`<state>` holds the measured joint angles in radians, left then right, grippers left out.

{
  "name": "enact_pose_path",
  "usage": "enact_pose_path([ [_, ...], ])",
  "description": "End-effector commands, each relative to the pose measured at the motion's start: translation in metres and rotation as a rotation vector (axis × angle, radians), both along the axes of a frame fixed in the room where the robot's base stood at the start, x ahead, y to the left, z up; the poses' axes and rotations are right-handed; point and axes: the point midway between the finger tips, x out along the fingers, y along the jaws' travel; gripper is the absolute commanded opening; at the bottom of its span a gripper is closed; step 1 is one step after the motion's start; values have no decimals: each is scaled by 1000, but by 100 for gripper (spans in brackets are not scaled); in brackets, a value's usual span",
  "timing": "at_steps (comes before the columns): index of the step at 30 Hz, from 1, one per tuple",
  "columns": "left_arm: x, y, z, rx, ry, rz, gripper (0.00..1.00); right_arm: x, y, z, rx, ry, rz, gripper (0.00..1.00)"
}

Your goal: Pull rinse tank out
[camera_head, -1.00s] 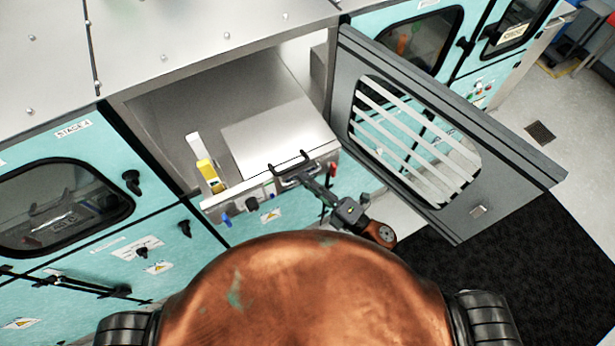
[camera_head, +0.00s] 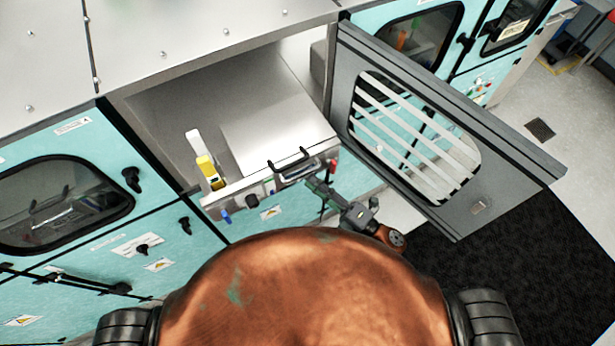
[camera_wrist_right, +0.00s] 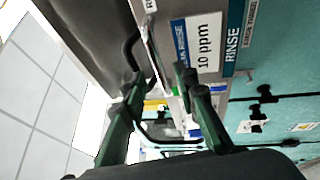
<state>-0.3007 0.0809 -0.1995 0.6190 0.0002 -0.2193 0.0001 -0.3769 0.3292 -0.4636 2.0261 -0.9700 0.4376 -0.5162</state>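The rinse tank (camera_head: 275,115) is a metal box in the open bay, with a bright flat top and a front panel at the bay's mouth. A dark handle (camera_head: 296,170) is on its front. In the right wrist view a dark curved bar (camera_wrist_right: 131,45) and labels reading "RINSE" and "10 ppm" (camera_wrist_right: 207,42) show close by. My right gripper (camera_head: 318,186) is just below and right of the handle. In the wrist view its green fingers (camera_wrist_right: 158,82) are spread, with no object clearly held between them. The left finger overlaps the bar; contact is unclear.
A grey slatted door (camera_head: 480,150) stands open right of the bay. A yellow and white piece (camera_head: 207,170) stands at the tank's left front. Teal cabinets (camera_head: 235,228) flank the bay. A black mat (camera_head: 520,260) lies on the floor at right.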

Motion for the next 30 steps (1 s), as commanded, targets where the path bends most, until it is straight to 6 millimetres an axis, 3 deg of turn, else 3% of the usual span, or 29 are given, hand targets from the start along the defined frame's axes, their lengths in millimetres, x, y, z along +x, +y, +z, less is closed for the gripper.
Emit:
enact_pose_path([
  [6, 1, -1, 0, -1, -1, -1, 40, -32, -35, -10, -2, 5, -2, 27],
  [12, 1, -1, 0, -1, -1, -1, 40, -51, -56, -14, -2, 4, -1, 27],
  [30, 1, -1, 0, -1, -1, -1, 40, -58, -64, -15, -1, 1, 0, 27],
])
